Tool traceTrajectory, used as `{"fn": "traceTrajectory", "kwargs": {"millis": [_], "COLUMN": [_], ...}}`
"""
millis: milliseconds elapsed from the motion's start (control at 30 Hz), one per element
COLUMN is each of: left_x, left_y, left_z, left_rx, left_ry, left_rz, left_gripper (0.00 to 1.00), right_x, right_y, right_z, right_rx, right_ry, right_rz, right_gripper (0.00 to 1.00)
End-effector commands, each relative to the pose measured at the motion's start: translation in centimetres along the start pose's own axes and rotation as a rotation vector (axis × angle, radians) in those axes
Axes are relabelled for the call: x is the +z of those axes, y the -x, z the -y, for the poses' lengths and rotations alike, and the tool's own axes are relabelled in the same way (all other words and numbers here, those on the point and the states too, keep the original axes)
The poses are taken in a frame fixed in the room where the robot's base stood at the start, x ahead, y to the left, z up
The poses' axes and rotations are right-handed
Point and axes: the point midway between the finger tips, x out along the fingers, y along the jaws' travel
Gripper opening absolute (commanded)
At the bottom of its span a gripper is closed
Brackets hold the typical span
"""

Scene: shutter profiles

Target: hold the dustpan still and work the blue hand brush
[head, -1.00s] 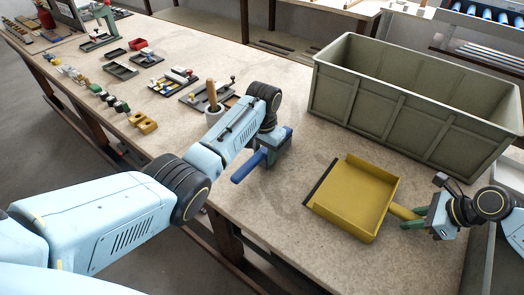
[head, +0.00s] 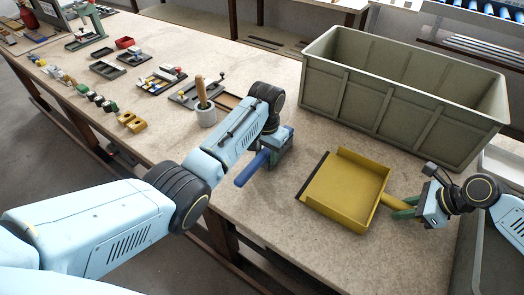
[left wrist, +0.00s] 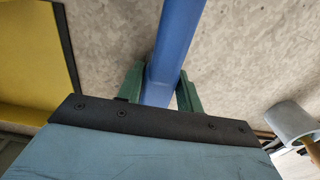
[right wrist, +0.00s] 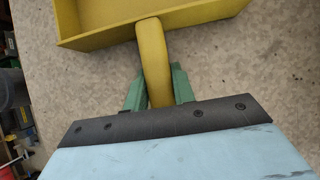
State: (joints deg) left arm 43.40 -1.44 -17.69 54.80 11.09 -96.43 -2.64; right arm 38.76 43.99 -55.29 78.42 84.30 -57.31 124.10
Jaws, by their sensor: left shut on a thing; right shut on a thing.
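The yellow dustpan (head: 347,188) lies on the bench with its dark front lip facing left. My right gripper (head: 408,209) is shut on its handle, which runs between the green fingers in the right wrist view (right wrist: 153,62). The blue hand brush (head: 252,168) is left of the dustpan, a gap apart from it. My left gripper (head: 275,152) is shut on the brush's blue handle, seen between the green fingers in the left wrist view (left wrist: 172,50). The bristles are hidden, and I cannot tell whether they touch the bench.
A large grey-green crate (head: 390,108) stands behind the dustpan. A grey pot (head: 206,115) with a wooden-handled tool stands behind my left arm. Several small trays and parts (head: 160,82) lie farther back left. The bench between brush and dustpan is bare.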

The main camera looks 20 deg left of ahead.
Motion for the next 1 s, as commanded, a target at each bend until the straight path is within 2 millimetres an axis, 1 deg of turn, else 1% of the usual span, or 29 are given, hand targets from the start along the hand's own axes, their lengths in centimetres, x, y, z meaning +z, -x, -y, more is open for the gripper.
{"fn": "traceTrajectory", "kwargs": {"millis": [33,167,567,667,1000], "left_x": [0.0,0.1,0.1,0.1,0.0], "left_y": [-0.1,0.0,0.0,0.0,0.0], "left_z": [-0.6,-1.3,-1.3,-1.6,-4.0], "left_rx": [0.002,0.002,0.001,0.002,0.001], "left_ry": [-0.003,-0.002,-0.001,-0.001,-0.002], "left_rz": [0.001,0.001,0.002,0.001,0.001], "left_gripper": [0.18,0.18,0.18,0.18,0.18], "right_x": [0.1,0.1,0.1,0.1,0.1], "right_y": [0.0,0.0,0.0,0.0,0.0], "right_z": [0.0,0.0,0.0,0.0,0.0], "right_rx": [-0.001,-0.001,-0.001,-0.001,-0.001], "right_ry": [0.0,0.0,0.0,0.0,0.0], "right_rz": [0.001,0.001,0.001,0.001,0.001], "right_gripper": [0.09,0.09,0.09,0.09,0.09]}}
